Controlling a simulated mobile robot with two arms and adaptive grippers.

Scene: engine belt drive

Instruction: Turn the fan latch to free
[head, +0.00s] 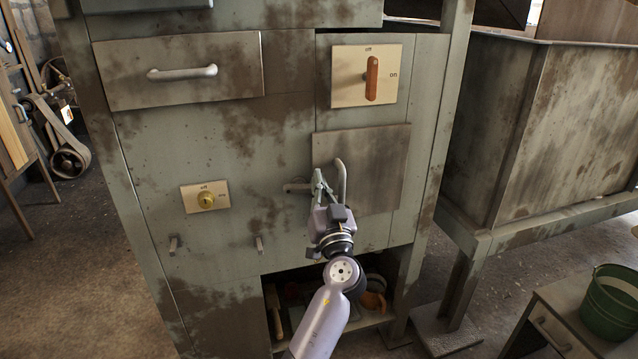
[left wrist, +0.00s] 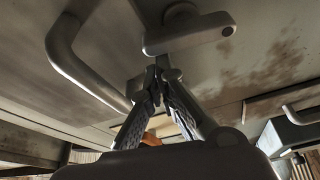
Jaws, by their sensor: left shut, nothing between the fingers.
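A grey turning latch (head: 297,187) sits on the cabinet front, at the left edge of a small door panel (head: 385,160). I take it to be the fan latch; I see no label on it. In the left wrist view the latch (left wrist: 190,32) is a short rounded bar on a round hub. My left gripper (head: 319,178) is shut and empty, its tips just right of the latch in the head view. In the left wrist view the gripper (left wrist: 162,66) has its tips close below the bar; I cannot tell whether they touch. My right gripper is not in view.
The door panel's curved handle (head: 341,180) stands close beside my fingers. A drawer handle (head: 182,72) and two small pegs also stick out. An open shelf lies below.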

